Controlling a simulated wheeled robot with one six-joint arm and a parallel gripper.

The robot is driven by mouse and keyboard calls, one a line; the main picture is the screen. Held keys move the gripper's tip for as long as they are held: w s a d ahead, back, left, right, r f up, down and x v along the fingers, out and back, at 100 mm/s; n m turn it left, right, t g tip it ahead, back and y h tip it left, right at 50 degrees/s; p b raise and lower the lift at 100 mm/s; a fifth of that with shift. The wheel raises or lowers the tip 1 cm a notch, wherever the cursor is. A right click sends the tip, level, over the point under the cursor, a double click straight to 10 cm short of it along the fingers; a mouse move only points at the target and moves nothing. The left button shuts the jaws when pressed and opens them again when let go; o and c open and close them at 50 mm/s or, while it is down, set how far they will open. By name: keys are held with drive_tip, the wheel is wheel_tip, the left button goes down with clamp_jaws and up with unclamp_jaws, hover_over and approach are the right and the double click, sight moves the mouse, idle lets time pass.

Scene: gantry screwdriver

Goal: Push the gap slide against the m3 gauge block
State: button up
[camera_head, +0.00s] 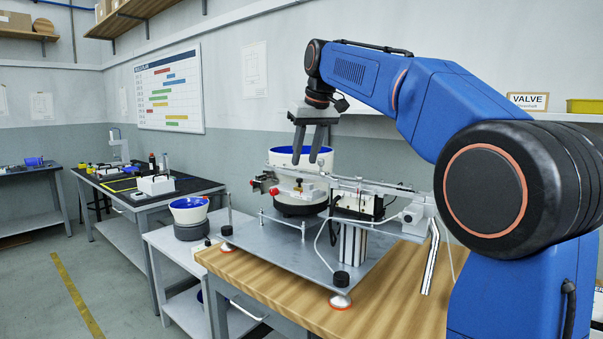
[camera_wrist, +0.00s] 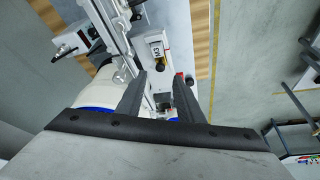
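A small block labelled M3 (camera_wrist: 157,52), which I take as the m3 gauge block, lies beside the metal rail of the feeder in the wrist view. My gripper (camera_head: 306,160) points down above the feeder in the head view, apart from its rail. In the wrist view my gripper (camera_wrist: 160,80) has its two fingers spread with nothing held. The M3 block is just beyond the fingertips. Small metal and red parts show between and beside the fingers, partly hidden by them. I cannot tell which part is the gap slide.
A white bowl with a blue inside (camera_head: 300,155) stands behind the rail (camera_head: 370,186). The feeder sits on a grey plate (camera_head: 290,245) on a wooden bench (camera_head: 262,284). A smaller bowl (camera_head: 188,210) stands on a side table at left. Bare plate lies at the front.

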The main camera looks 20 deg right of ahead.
sight(300, 179)
drive_tip(key=shift+x, duration=3)
drive_tip(key=shift+r, duration=0.1)
clamp_jaws()
